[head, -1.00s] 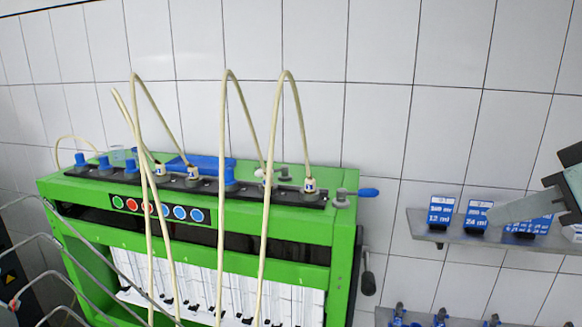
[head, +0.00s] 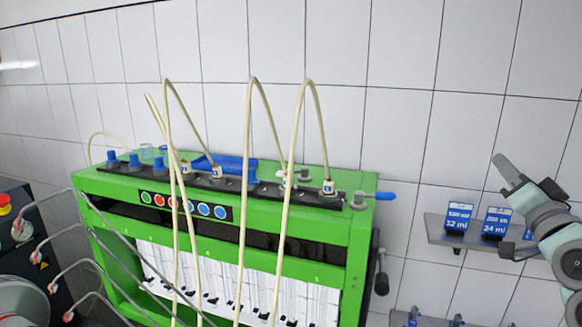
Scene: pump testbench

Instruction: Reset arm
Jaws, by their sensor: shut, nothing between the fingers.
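My arm stands at the right edge in the head view, in front of the shelf. My gripper (head: 503,164) is at its upper end, with grey fingers shut and pointing up and left. It is empty and clear of the green testbench. The green pump testbench (head: 311,248) stands left of it, with a gap of wall between them.
Cream hoses (head: 250,140) arch above the testbench top. A blue-handled valve (head: 378,196) sticks out on its right side. A grey wall shelf (head: 440,238) with blue labelled boxes (head: 457,219) is close behind my arm. The tiled wall above is bare.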

